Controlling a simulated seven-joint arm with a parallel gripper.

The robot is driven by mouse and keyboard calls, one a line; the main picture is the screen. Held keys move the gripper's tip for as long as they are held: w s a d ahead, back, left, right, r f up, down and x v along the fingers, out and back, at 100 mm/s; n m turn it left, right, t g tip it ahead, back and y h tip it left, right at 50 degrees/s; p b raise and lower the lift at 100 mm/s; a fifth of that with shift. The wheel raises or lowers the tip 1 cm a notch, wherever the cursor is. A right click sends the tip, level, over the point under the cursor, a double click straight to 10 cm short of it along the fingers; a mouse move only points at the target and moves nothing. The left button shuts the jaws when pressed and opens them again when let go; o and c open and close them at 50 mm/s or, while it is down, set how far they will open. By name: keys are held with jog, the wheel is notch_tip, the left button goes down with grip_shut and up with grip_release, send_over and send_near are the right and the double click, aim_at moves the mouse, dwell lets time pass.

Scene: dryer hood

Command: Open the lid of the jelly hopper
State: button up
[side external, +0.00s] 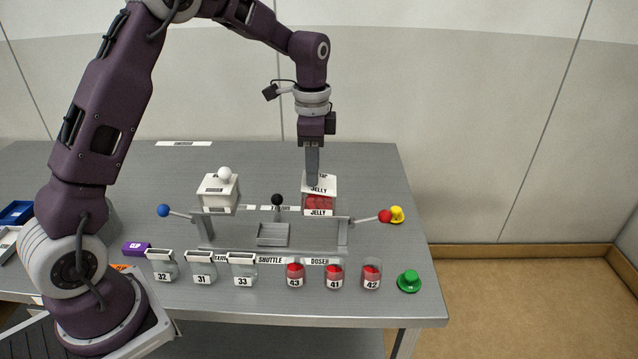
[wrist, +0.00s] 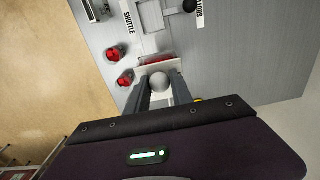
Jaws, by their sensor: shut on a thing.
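The jelly hopper (side external: 319,203) is a small box with red contents and a JELLY label on its front, at the middle right of the table. Its white lid (side external: 327,187) lies over the top, and I cannot tell whether there is a gap under it. My gripper (side external: 313,181) points down at the lid. In the wrist view my gripper (wrist: 159,88) is shut on the lid's round pale knob (wrist: 159,82), which sits between the two fingers. The fingers hide part of the lid in the side view.
A white hopper (side external: 220,197) with its own white knob stands to the left. Levers with a blue ball (side external: 164,211), a black ball (side external: 277,199) and a red ball (side external: 384,216) are nearby. Jars (side external: 202,270) and red-filled cups (side external: 334,278) line the front, beside a green button (side external: 409,281).

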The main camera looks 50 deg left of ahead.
jog(key=shift+w+d+r, duration=0.35)
jog(key=shift+r, duration=0.05)
jog(key=shift+w+d+r, duration=0.35)
jog(key=shift+w, duration=0.05)
jog(key=shift+w+d+r, duration=0.25)
jog(key=shift+w+d, duration=0.15)
jog(key=shift+d, duration=0.05)
jog(key=shift+w+d+r, duration=0.1)
jog(key=shift+w+d, duration=0.35)
